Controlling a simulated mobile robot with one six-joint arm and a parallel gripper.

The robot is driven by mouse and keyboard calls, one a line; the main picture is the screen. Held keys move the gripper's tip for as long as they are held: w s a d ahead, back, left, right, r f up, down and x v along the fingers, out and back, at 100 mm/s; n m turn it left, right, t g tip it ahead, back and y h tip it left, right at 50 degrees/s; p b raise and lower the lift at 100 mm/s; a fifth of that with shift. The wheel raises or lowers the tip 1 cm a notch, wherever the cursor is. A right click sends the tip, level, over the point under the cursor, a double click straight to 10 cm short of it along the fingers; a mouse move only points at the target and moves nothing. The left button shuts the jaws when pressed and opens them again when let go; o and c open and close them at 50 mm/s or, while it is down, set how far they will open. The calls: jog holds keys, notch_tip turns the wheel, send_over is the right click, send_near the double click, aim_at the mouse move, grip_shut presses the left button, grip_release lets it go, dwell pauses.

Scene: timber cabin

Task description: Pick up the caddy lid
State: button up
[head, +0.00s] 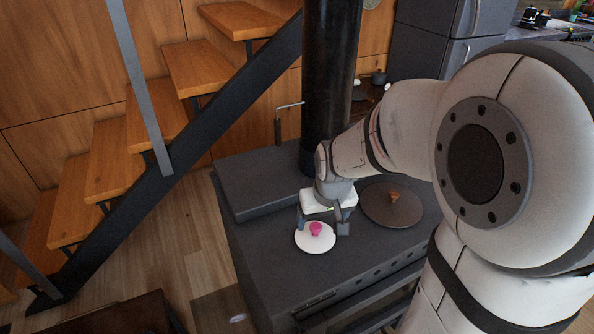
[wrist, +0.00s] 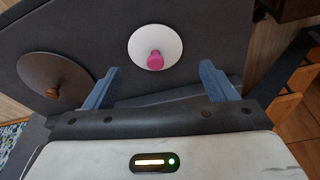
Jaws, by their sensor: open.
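A round white lid (head: 303,240) with a pink knob (head: 316,229) lies flat on the dark stove top (head: 270,270). A larger dark brown lid (head: 410,211) with a wooden knob (head: 394,197) lies to its right. I cannot tell from looks alone which is the caddy lid. My gripper (head: 322,226) is open and empty, close to the white lid at its far side. In the wrist view, the white lid (wrist: 145,40) lies beyond and between the fingertips (wrist: 161,70), with its knob (wrist: 155,60) nearest them. The brown lid (wrist: 50,72) is outside the left finger.
A black stovepipe (head: 330,80) rises at the back of the stove, close to my arm. A raised dark block (head: 265,180) is at the stove's back left. Wooden stairs (head: 130,150) with a black stringer stand left. The stove top in front of the white lid is clear.

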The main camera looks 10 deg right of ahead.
send_over(316, 227)
jog(key=s, duration=0.2)
jog(key=s+x, duration=0.1)
jog(key=x, duration=0.4)
jog(key=shift+p+x, duration=0.45)
jog(key=shift+x, duration=3.55)
jog(key=shift+d, duration=0.15)
jog(key=shift+c, duration=0.5)
jog(key=c, duration=1)
